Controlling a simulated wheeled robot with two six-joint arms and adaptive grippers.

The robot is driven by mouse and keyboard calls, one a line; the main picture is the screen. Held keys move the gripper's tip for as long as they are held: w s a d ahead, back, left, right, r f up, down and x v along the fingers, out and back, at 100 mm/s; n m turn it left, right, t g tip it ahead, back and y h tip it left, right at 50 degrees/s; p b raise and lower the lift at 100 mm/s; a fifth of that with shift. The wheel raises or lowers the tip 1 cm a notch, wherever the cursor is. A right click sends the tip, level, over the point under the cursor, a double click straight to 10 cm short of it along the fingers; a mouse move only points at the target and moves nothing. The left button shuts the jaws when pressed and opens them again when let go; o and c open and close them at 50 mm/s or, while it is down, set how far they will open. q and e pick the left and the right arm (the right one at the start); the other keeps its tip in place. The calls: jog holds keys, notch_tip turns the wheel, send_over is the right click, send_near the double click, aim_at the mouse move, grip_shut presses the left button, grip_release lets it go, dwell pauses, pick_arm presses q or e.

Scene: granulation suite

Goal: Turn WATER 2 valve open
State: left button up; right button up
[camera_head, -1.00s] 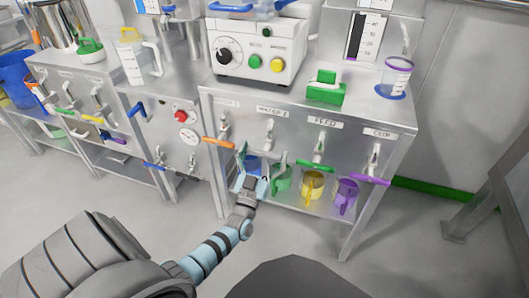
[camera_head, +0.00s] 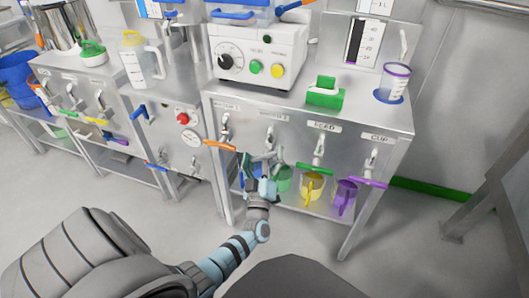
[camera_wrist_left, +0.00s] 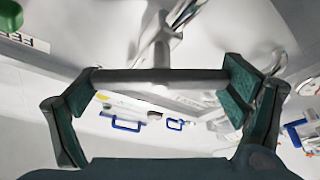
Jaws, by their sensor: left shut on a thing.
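The WATER 2 tap (camera_head: 270,138) is on the front of the steel bench, under a small label that is hard to read, between the orange-handled tap and the FEED tap. My left gripper (camera_head: 264,163) is just below its metal body. In the left wrist view a dark grey bar handle (camera_wrist_left: 160,76) lies crosswise below the metal tap stem (camera_wrist_left: 161,45). It spans between the two teal-padded fingers of my left gripper (camera_wrist_left: 158,92), which is shut on it. The gripper hides the handle in the head view. My right gripper is not in view.
Neighbouring taps have an orange handle (camera_head: 219,145), a green handle (camera_head: 315,167) and a purple handle (camera_head: 369,183). Below stand a green jug (camera_head: 284,179), a yellow jug (camera_head: 312,187) and a purple jug (camera_head: 345,194). The floor in front is clear.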

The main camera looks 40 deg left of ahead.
pick_arm(q)
jog(key=n+g+p, duration=0.1)
jog(key=n, duration=0.2)
jog(key=n+g+y+p, duration=0.1)
jog(key=n+p, duration=0.1)
jog(key=n, duration=0.1)
jog(key=shift+n+g, duration=0.4)
jog(key=shift+n, duration=0.5)
jog(key=n+g+p, duration=0.1)
jog(key=n+p, duration=0.1)
jog(key=n, duration=0.1)
jog(key=shift+f+g, duration=0.1)
jog(key=shift+g, duration=0.2)
jog(key=shift+f+n+h+p, duration=0.1)
jog(key=shift+n+h+p, duration=0.4)
jog(key=shift+n, duration=0.3)
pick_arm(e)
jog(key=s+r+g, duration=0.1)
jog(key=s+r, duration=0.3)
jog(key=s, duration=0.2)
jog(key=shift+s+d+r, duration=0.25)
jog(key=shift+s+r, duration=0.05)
pick_arm(q)
jog(key=shift+g, duration=0.3)
jog(key=o, duration=0.9)
jog(key=shift+a, duration=0.1)
